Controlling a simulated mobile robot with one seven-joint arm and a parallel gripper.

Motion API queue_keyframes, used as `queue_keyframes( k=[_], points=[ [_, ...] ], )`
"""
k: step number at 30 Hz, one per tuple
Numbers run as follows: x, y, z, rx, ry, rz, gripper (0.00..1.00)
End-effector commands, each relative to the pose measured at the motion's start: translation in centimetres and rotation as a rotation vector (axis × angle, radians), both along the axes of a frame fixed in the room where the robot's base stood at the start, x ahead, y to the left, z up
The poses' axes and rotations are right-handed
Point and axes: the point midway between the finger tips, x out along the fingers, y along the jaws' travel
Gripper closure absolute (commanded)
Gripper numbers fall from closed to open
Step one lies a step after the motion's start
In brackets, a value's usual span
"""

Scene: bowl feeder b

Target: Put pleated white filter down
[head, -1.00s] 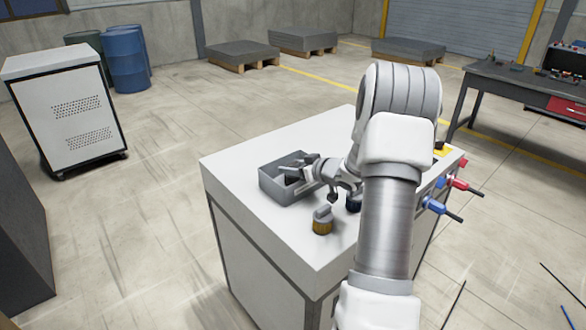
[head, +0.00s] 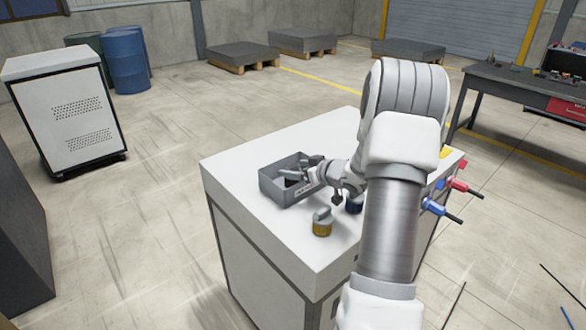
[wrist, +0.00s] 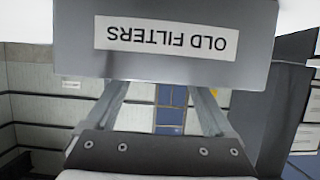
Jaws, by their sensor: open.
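I see no pleated white filter in either view; the inside of the bin is mostly hidden. The grey open bin (head: 289,193) stands on the white cabinet top. In the wrist view its wall (wrist: 180,62) fills the upper middle, with an upside-down "OLD FILTERS" label (wrist: 166,38). My gripper (head: 307,166) is at the bin's right side, its fingers by the rim. In the wrist view my gripper's two fingers (wrist: 160,98) are apart, with nothing seen between them, and their tips are hidden behind the bin wall.
Blue (head: 435,206) and red (head: 463,185) fittings stick out from the cabinet's right side. The cabinet top's front left is clear.

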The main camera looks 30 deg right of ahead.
Motion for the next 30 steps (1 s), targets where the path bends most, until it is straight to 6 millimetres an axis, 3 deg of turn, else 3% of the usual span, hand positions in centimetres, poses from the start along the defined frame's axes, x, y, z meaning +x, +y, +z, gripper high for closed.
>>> queue_keyframes(
  k=[9,15,30],
  points=[
    [-6.4,-1.0,2.8,-0.001,0.000,-0.003,0.13],
    [-8.8,-1.3,3.8,-0.002,-0.001,-0.001,0.13],
    [-9.5,-1.3,4.0,0.001,-0.001,0.001,0.13]
  ],
)
